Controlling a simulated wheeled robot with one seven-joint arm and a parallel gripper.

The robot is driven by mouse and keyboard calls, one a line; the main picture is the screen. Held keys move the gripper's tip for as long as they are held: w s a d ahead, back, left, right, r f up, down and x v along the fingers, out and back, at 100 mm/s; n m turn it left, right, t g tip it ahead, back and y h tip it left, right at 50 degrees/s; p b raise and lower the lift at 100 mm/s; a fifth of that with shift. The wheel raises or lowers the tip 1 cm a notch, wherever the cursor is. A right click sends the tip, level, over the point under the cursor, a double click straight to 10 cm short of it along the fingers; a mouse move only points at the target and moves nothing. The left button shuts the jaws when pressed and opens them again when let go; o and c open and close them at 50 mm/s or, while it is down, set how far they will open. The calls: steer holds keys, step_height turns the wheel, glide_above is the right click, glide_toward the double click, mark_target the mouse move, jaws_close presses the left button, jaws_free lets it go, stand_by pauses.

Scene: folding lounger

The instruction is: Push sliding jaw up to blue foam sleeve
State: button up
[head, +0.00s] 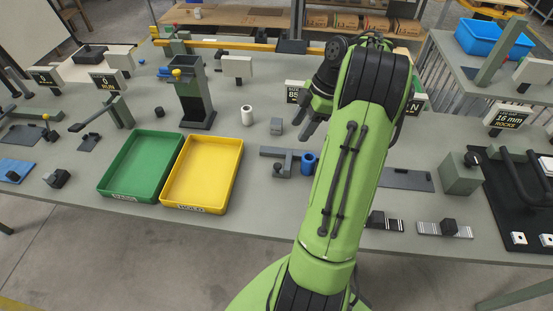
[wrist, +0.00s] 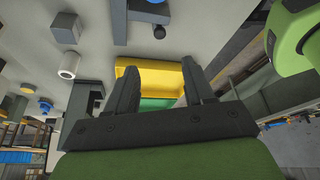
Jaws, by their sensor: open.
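The blue foam sleeve (head: 308,162) stands upright at the right end of a small grey clamp fixture on the table. The sliding jaw appears to be the grey upright block (head: 286,166) left of the sleeve, with a narrow gap between them. My gripper (head: 307,120) is open and empty, above and behind the fixture, touching neither piece. In the wrist view my two dark fingers (wrist: 159,90) are spread apart. Part of the fixture (wrist: 148,11) seems to show at the top edge there, cut off.
A small grey block (head: 277,126) and a white cylinder (head: 247,115) stand behind the fixture. The yellow tray (head: 238,172) and green tray (head: 108,184) lie left. A grey tower (head: 195,100) stands behind them. My arm hides the table right of the sleeve.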

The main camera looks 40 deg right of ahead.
mark_target(279, 165)
steer(key=b+x, duration=0.4)
steer(key=x, duration=1)
steer(key=shift+f+b, duration=0.3)
steer(key=shift+r, duration=0.1)
steer(key=c, duration=0.9)
jaws_close()
